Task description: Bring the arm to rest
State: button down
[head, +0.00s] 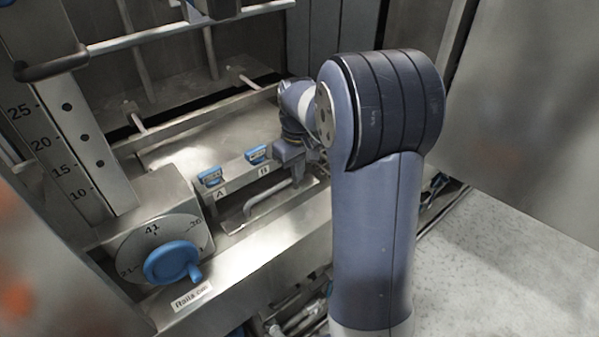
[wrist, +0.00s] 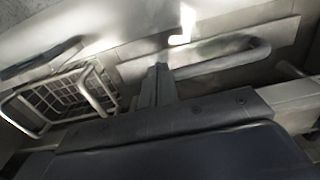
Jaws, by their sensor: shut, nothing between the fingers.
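My arm (head: 375,220) rises at the right of the head view and bends over toward the steel machine. My gripper (head: 297,178) points down beside a bent bar handle (head: 268,198) in a recess of the machine's front ledge. In the wrist view the two fingers of my gripper (wrist: 155,84) are together, with nothing seen between them. The bar handle (wrist: 225,62) passes close by the fingertips there; I cannot tell whether they touch it. My arm hides part of the machine behind it.
Two blue latches, A (head: 211,177) and B (head: 258,154), sit left of my gripper. A blue crank knob (head: 172,262) on a dial and a numbered scale (head: 62,135) stand at the left. A wire basket (wrist: 70,95) shows in the wrist view. Open floor (head: 500,270) lies at the right.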

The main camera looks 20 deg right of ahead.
notch_tip(320, 180, up, 9)
jog(key=shift+f, duration=0.15)
jog(key=shift+f, duration=0.1)
jog(key=b, duration=0.2)
send_near(298, 194)
notch_tip(298, 194, down, 6)
jog(key=shift+w+r, duration=0.1)
jog(key=shift+r, duration=0.15)
jog(key=shift+f, duration=0.6)
jog(key=shift+r, duration=0.1)
